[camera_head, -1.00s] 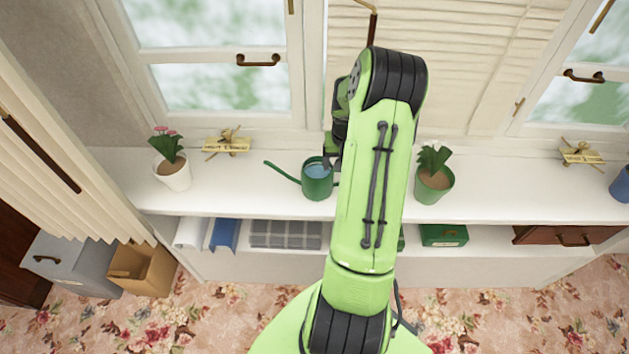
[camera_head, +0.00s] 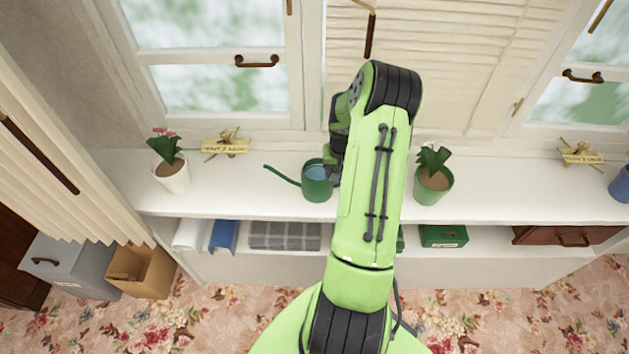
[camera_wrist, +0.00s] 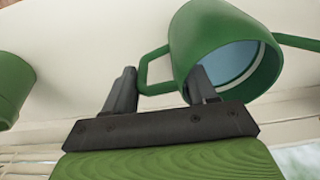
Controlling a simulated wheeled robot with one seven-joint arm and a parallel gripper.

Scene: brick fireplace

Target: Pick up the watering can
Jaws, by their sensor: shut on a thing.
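The green watering can (camera_head: 316,190) stands upright on the white window shelf, its spout to the left and its open top showing a pale blue inside. My gripper (camera_head: 332,170) is at its right side, partly hidden by my arm. In the wrist view the can (camera_wrist: 212,36) is close above the fingers. Its handle loop lies between the two dark fingertips of my gripper (camera_wrist: 163,82), and the right finger overlaps the can's rim. My gripper is shut on the watering can at the handle side; the exact contact is hard to see.
On the shelf (camera_head: 250,196), a white flower pot (camera_head: 173,177) stands to the left and a green plant pot (camera_head: 433,186) to the right. A small yellow sign (camera_head: 226,146) is behind. Windows rise at the back.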

